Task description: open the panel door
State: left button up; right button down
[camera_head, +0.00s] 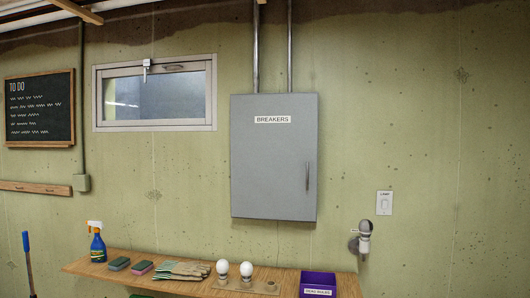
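The grey breaker panel door (274,165) is mounted on the wall in the middle of the head view. It bears a white "BREAKERS" label (272,119) near its top. A slim vertical handle (308,176) sits on the right side of the door. The door looks shut, flush with its box, and the inside of the panel is hidden. Neither of my grippers shows in this view.
A wooden shelf (115,272) below the panel holds a spray bottle (97,242), sponges, gloves, white bulbs and a purple box (318,284). A small fixture (363,240) and a switch plate (384,203) are on the wall to the right.

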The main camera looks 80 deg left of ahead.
aim_at(274, 138)
jog(key=u, duration=2.6)
jog(key=i, duration=1)
